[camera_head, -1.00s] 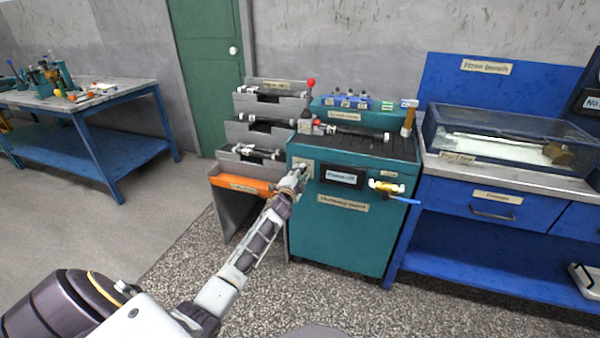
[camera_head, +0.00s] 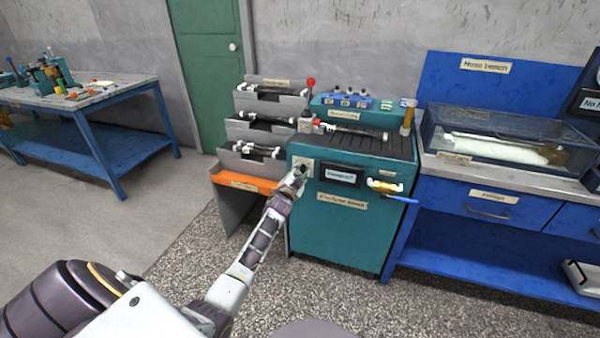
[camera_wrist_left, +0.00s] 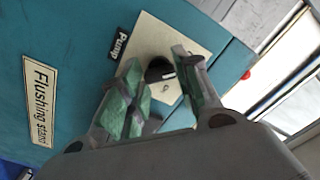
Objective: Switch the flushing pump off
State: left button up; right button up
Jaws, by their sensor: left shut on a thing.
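The teal flushing stand (camera_head: 340,235) is in the middle of the head view, with a small display (camera_head: 341,175) on its front whose text is too blurred to read surely. My left gripper (camera_head: 302,172) is at the pale switch plate at the stand's upper left front. In the left wrist view, the black pump switch knob (camera_wrist_left: 160,70) sits on a cream plate (camera_wrist_left: 150,40) beside a "Pump" label (camera_wrist_left: 121,44). My left gripper (camera_wrist_left: 159,66) is shut on the knob, a green-padded finger on each side. The fingers hide part of it. My right gripper is out of view.
A yellow valve with a blue handle (camera_head: 402,199) sticks out from the stand's front right. A grey rack with an orange lip (camera_head: 245,184) stands close left. The blue hose bench (camera_head: 490,215) is close right. Speckled floor in front is clear.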

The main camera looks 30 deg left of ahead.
pick_arm(q)
jog(key=shift+f, duration=0.1)
jog(key=o, duration=1)
jog(key=shift+s, duration=0.15)
jog(key=shift+s+d, duration=0.15)
jog(key=shift+s, duration=0.4)
jog(key=shift+v, duration=5.35)
